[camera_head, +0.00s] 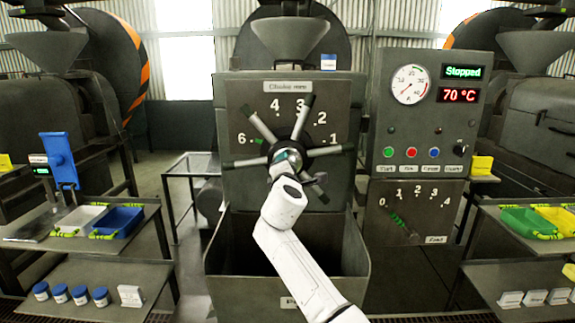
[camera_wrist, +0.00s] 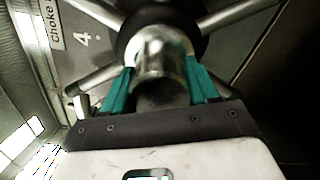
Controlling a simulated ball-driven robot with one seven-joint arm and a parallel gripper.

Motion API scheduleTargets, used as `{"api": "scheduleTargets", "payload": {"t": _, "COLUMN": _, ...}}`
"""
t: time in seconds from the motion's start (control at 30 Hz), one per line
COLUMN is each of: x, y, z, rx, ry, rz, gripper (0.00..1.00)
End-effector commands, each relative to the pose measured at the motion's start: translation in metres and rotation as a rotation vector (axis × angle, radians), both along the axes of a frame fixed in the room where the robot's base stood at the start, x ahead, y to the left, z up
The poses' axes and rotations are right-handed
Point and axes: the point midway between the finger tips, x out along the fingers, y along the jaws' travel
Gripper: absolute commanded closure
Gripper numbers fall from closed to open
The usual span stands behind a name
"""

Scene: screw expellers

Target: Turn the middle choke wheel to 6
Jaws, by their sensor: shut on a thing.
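The middle choke wheel (camera_head: 305,103) has several grey spokes with dark grips, on the front of the middle machine. Its dial plate (camera_head: 285,86) shows 6, 4, 3, 2 and 1; a spoke's grip covers the place between 6 and 4. A small green mark (camera_head: 259,141) shows beside the 6; I cannot tell whether it belongs to wheel or dial. My gripper (camera_head: 287,158) is at the wheel's centre. In the wrist view, its teal fingers (camera_wrist: 160,85) are shut on the round metal hub (camera_wrist: 163,55). My gripper hides part of the hub in the head view.
A control panel (camera_head: 418,110) at right reads "Stopped" and 70 °C, with a smaller lever dial (camera_head: 408,212) below. An open bin (camera_head: 285,285) lies under the wheel. Shelves with trays (camera_head: 118,222) stand left and right. Neighbouring spokes reach around my gripper.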

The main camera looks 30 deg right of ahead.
Motion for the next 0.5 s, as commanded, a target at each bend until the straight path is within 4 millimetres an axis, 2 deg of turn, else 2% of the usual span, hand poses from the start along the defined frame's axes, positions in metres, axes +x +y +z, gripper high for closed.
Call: {"api": "scheduleTargets", "payload": {"t": 0.5, "x": 0.0016, "y": 0.0049, "z": 0.0005, "rx": -0.061, "ry": 0.037, "rz": 0.010, "gripper": 0.96}}
